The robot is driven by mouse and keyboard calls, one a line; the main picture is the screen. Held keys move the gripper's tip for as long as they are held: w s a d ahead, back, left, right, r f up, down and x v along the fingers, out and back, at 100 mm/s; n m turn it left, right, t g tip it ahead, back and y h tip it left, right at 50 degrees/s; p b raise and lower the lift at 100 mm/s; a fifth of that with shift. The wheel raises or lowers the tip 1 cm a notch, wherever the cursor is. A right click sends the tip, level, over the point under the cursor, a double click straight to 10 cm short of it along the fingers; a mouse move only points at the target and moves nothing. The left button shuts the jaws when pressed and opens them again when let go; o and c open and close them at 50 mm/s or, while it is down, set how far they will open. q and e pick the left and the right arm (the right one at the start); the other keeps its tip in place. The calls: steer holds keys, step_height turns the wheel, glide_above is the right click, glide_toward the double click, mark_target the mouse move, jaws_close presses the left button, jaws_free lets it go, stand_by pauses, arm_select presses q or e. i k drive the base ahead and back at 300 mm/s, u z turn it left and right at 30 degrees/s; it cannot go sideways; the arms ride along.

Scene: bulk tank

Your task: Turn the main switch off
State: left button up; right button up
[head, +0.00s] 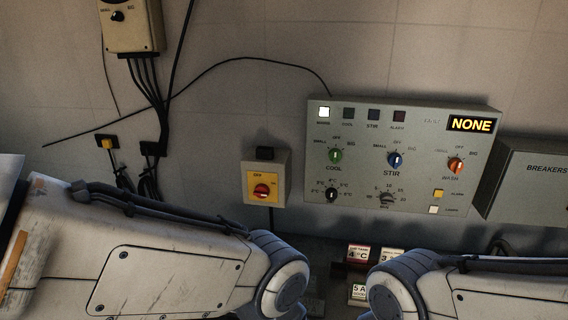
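The main switch appears to be the red rotary knob (261,190) on a yellow plate in a small beige box (281,168) on the wall, left of the large control panel. An "OFF" style label shows above the knob, but the small print is hard to read. I cannot tell the knob's exact position. My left arm comes in from the lower left and my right arm from the lower right, both below the box. Neither gripper is in the picture. Nothing visibly touches the knob.
A grey control panel (417,191) has cool, stir and wash knobs and a display (471,124) reading NONE. A breakers box (530,185) is at right. A dial box (131,32) with hanging cables is at upper left. Small label cards (358,254) sit low between my arms.

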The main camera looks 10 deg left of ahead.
mark_target(262, 191)
steer(key=k, duration=1)
steer(key=u, duration=1.45)
steer(key=i, duration=1.2)
steer(key=z, duration=1.45)
